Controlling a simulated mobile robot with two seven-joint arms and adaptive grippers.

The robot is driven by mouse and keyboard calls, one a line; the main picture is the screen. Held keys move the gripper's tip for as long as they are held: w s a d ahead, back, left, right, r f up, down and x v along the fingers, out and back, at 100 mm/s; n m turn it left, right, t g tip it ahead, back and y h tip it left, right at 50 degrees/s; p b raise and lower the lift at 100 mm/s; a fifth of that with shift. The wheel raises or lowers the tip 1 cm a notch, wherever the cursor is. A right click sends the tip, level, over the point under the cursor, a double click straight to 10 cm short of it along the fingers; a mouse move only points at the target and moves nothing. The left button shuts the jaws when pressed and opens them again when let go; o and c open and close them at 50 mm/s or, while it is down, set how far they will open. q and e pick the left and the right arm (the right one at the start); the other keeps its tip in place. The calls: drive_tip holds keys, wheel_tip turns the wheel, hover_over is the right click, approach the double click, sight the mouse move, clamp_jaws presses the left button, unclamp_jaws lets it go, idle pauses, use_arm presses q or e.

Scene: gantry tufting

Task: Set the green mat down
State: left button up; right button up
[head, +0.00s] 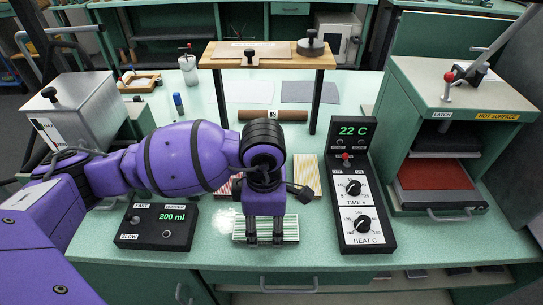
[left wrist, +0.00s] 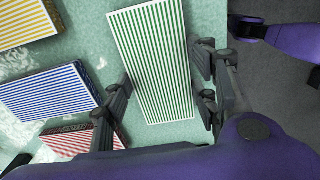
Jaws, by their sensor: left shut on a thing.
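The green mat (left wrist: 152,62), a flat block with green and white stripes, shows in the left wrist view between the fingers of my left gripper (left wrist: 162,100). The fingers are shut on its two long sides. In the head view the green mat (head: 240,228) lies under my left gripper (head: 265,238), near the front edge of the bench. The gripper points down and hides part of it. I cannot tell whether the mat touches the bench top. My right gripper does not show clearly in either view.
Yellow (left wrist: 22,22), blue (left wrist: 48,88) and red (left wrist: 68,140) striped mats lie beside it in the left wrist view. The 200 ml control box (head: 157,224) stands to the left, the heat control panel (head: 357,190) and the press (head: 440,140) to the right. A wooden-topped stand (head: 220,55) is behind.

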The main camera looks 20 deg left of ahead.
sight(266, 227)
use_arm(q)
drive_tip(key=shift+f, duration=0.1)
drive_tip(key=o, duration=1.1)
drive_tip(key=shift+o, duration=0.2)
wheel_tip(266, 227, up, 12)
drive_tip(key=shift+r, duration=0.2)
